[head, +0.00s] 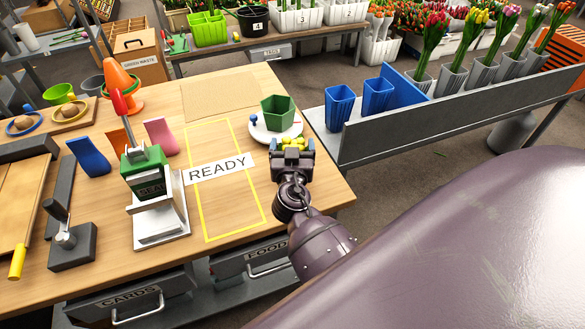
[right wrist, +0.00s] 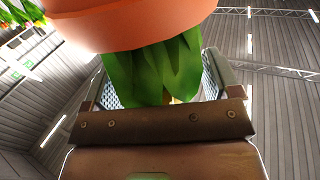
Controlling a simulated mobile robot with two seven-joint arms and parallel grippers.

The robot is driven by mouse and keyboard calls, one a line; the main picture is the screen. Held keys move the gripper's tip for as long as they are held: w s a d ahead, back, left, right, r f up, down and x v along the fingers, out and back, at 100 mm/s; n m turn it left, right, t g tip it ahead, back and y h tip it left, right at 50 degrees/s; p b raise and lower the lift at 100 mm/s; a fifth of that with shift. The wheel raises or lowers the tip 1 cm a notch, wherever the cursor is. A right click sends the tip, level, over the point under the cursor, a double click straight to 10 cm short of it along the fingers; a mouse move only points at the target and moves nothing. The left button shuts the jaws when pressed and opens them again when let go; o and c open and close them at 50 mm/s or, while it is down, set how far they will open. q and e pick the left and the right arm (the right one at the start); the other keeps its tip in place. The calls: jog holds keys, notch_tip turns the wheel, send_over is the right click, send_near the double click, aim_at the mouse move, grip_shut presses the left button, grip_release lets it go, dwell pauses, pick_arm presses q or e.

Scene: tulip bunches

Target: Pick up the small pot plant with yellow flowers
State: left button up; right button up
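The small pot plant shows in the head view as a tight cluster of yellow flowers (head: 293,143) at the tip of my right gripper (head: 292,153). Its pot is hidden there. In the right wrist view its orange pot (right wrist: 135,22) fills the top and its green leaves (right wrist: 150,75) lie between the two fingers of my right gripper (right wrist: 158,85). The fingers stand wide apart, one on each side of the leaves. Firm contact with the plant cannot be made out. My left gripper is not in view.
Just beyond the gripper, a green pot (head: 278,112) stands on a white round stand (head: 262,134). Left of it lies a yellow-outlined area marked READY (head: 219,168). A stamp press (head: 150,185) stands further left. Blue buckets (head: 340,106) stand on the right-hand bench.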

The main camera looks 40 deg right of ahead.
jog(key=c, duration=1.1)
jog(key=shift+r, duration=0.2)
jog(key=shift+c, duration=0.3)
notch_tip(320, 180, up, 20)
jog(key=p, duration=0.4)
jog(key=shift+f, duration=0.15)
